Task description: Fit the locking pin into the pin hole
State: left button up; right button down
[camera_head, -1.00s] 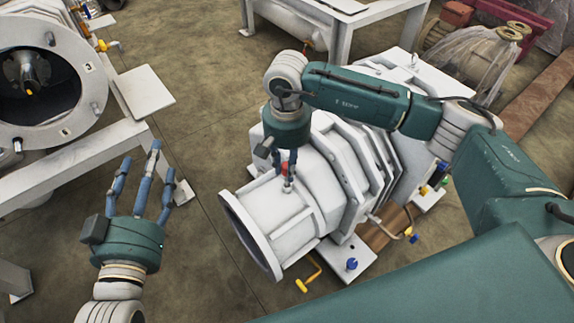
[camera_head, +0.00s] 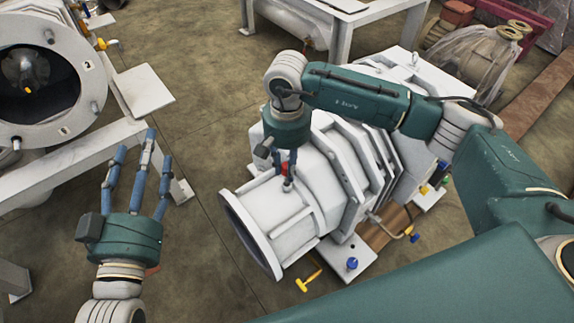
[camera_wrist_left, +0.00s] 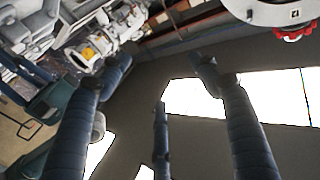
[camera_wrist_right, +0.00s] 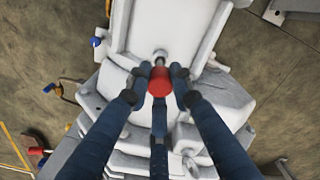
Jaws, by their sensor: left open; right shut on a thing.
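The locking pin (camera_wrist_right: 159,82) has a red head and is held between the fingers of my right gripper (camera_wrist_right: 158,90). Its grey shaft points at a small round fitting (camera_wrist_right: 160,54) on the white vacuum body, which seems to be the pin hole. I cannot tell whether the tip is inside or just above it. In the head view my right gripper (camera_head: 286,166) is over the top of the white machine (camera_head: 280,222), with a little red and grey showing at its fingertips. My left gripper (camera_head: 146,152) is open and empty, to the left of the machine.
A white stand with a round chamber (camera_head: 38,85) is at the left, with a flat plate (camera_head: 144,90) beside it. A yellow handle (camera_head: 308,281) and a blue knob (camera_head: 352,263) are near the machine's base. Bare floor lies between stand and machine.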

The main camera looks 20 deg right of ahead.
pick_arm(q)
jog(key=shift+d+r+t, duration=0.1)
jog(key=shift+r+t, duration=0.2)
jog(key=shift+r, duration=0.25)
pick_arm(e)
jog(key=shift+f, duration=0.15)
pick_arm(q)
jog(key=shift+s+d+r+t+b, duration=0.1)
jog(key=shift+s+r+t+b, duration=0.2)
jog(key=shift+r, duration=0.35)
jog(key=shift+w+r+t+b, duration=0.1)
jog(key=shift+r+t, duration=0.3)
jog(key=shift+r, duration=0.2)
pick_arm(e)
jog(key=shift+f, duration=0.3)
pick_arm(q)
jog(key=shift+s+r+t+h, duration=0.2)
jog(key=shift+r+t+h, duration=0.1)
jog(key=shift+r, duration=0.3)
pick_arm(e)
jog(key=shift+f, duration=0.1)
pick_arm(q)
jog(key=shift+r, duration=0.1)
